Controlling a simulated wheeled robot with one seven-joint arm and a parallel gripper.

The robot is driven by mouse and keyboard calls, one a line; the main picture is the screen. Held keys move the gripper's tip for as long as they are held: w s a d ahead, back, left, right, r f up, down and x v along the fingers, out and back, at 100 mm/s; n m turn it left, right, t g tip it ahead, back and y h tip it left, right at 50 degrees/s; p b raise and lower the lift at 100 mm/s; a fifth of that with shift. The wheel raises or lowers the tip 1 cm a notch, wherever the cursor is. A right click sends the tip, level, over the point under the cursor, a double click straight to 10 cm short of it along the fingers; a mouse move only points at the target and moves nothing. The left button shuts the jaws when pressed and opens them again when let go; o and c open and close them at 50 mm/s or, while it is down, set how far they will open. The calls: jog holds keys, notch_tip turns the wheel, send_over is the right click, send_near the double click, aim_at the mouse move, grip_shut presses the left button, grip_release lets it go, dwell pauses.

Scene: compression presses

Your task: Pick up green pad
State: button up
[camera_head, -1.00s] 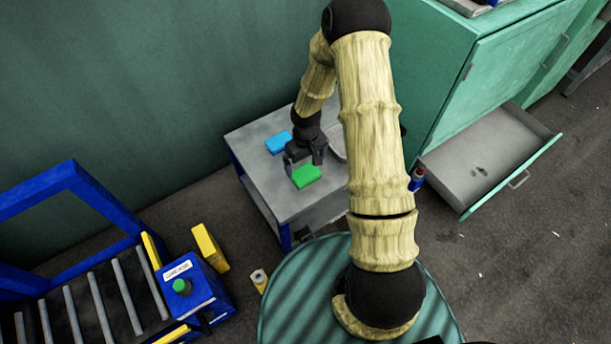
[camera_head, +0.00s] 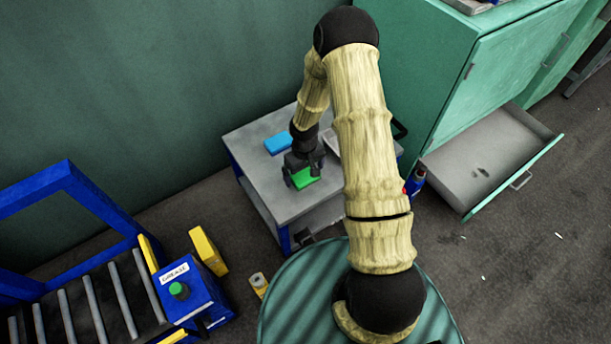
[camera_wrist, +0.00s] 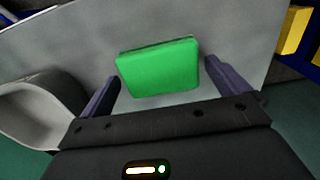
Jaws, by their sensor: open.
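The green pad (camera_head: 304,179) lies flat on the grey top of a small blue-legged table (camera_head: 262,150). In the wrist view the green pad (camera_wrist: 160,69) sits between and just beyond the two fingers, with a gap on each side. My gripper (camera_head: 302,174) is open above the pad and hides part of it in the head view. Its two dark fingers also show in the wrist view (camera_wrist: 160,83), with nothing held between them.
A blue pad (camera_head: 278,144) lies behind the gripper on the same table. A pale rounded dish (camera_wrist: 38,108) is left of the fingers in the wrist view. A green cabinet with an open drawer (camera_head: 485,150) stands right. A blue grease box (camera_head: 191,292) is lower left.

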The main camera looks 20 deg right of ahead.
aim_at(304, 173)
jog(key=shift+c, duration=0.2)
jog(key=c, duration=0.9)
jog(key=shift+r, duration=0.15)
notch_tip(304, 173, up, 10)
jog(key=p, duration=0.3)
